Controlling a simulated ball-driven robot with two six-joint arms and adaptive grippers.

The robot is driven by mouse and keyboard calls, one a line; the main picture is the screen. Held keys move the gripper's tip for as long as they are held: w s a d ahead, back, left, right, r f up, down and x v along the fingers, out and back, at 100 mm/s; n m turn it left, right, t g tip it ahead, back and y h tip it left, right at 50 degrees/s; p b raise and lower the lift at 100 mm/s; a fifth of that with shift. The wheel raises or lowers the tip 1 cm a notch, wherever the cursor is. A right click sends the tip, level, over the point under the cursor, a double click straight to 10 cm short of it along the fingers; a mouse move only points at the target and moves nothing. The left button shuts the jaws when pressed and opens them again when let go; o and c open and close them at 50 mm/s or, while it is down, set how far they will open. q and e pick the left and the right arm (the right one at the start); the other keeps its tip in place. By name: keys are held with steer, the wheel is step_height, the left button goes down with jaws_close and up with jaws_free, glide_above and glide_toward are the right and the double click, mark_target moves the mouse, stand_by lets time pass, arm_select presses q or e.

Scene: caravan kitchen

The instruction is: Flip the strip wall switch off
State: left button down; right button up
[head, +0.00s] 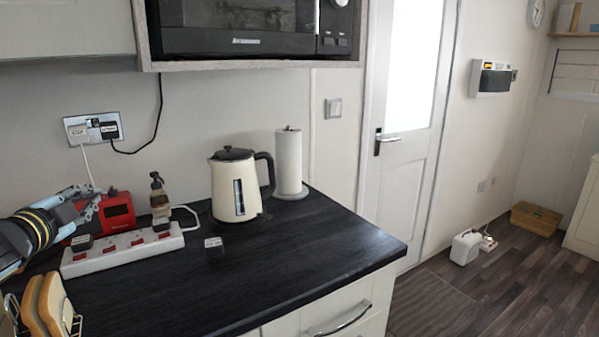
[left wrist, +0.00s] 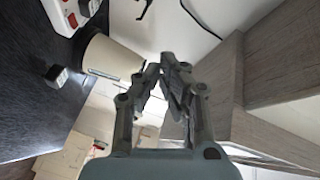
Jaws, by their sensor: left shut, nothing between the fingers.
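A double wall socket (head: 94,129) is on the wall at the left of the head view. A white plug (head: 77,132) with a label, too small to read surely, sits in its left half. A black plug (head: 110,130) sits in its right half. The socket's small switches are too small for me to read their position. My left gripper (head: 92,203) is shut and empty, below the socket and apart from it, near the red box. In the left wrist view its fingertips (left wrist: 168,62) meet. My right gripper is not in view.
A white power strip (head: 123,247) with red switches lies on the dark worktop (head: 290,255). A red box (head: 117,212), a bottle (head: 159,203), a cream kettle (head: 234,187) and a paper roll (head: 288,163) stand along the back. A cabinet with a microwave (head: 245,28) overhangs.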

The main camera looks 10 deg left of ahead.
arm_select(q)
steer(key=s+d+f+n+g+y, duration=0.1)
steer(key=s+d+f+n+g, duration=0.5)
steer(key=s+d+f, duration=0.45)
steer(key=s+d+f+n+g+h, duration=0.15)
steer(key=s+d+g, duration=0.3)
steer(key=s, duration=0.65)
steer(key=s+d+n+g+h, duration=0.25)
steer(key=s+d, duration=0.25)
steer(key=s, duration=0.7)
steer(key=s+a+f+n+g+y+b, duration=0.2)
steer(key=f+b, duration=0.7)
steer(key=f, duration=2.9)
steer(key=s+a+f+h+b, duration=0.1)
steer(key=s+f+b, duration=0.4)
steer(key=s+f, duration=1.2)
step_height(320, 180, down, 2)
steer(key=shift+s+a+f+m+g+b, duration=0.15)
steer(key=shift+s+a+m+g+b, duration=0.2)
steer(key=shift+a+m, duration=0.1)
